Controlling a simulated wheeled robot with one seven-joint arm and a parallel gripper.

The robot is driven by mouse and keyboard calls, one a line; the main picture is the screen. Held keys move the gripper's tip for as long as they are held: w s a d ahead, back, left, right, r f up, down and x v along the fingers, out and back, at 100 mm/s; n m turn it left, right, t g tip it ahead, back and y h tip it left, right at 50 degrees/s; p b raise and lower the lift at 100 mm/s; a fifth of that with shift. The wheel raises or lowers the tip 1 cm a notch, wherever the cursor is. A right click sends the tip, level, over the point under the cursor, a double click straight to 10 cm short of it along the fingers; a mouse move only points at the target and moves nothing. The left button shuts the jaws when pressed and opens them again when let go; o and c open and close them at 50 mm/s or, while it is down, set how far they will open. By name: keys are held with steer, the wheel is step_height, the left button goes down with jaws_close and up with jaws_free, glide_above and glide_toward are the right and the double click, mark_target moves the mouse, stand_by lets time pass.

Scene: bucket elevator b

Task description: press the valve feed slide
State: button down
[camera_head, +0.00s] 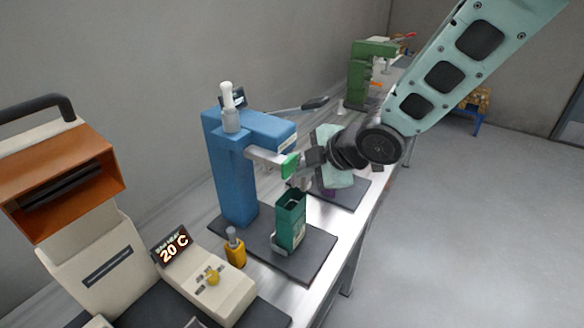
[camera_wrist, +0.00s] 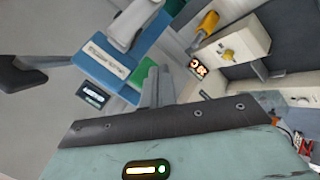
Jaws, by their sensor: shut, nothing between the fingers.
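A blue machine (camera_head: 232,170) stands on a dark mat, with a white valve-like cylinder on top. A pale bar (camera_head: 264,157) with a green end block (camera_head: 290,166) sticks out from its front; it looks like the valve feed slide. My gripper (camera_head: 303,172) is shut and empty, close beside the green block; I cannot tell whether they touch. In the wrist view the shut fingers (camera_wrist: 157,86) are beside a green piece (camera_wrist: 144,76), with the blue machine (camera_wrist: 105,65) behind. A green open-topped container (camera_head: 290,222) stands below the slide.
A yellow bottle (camera_head: 235,250) stands left of the container. A beige unit with a 20 C display (camera_head: 172,246) and an orange-topped machine (camera_head: 62,180) are at the left. A dark lever handle (camera_head: 314,103) and a green machine (camera_head: 368,70) are farther back. The floor at right is clear.

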steer(key=shift+s+d, duration=0.15)
steer(key=shift+d, duration=0.1)
steer(key=s+d, duration=0.2)
steer(key=d, duration=0.2)
steer(key=shift+s+d, duration=0.1)
steer(key=shift+s, duration=0.3)
steer(key=shift+f, duration=0.1)
stand_by(0.6)
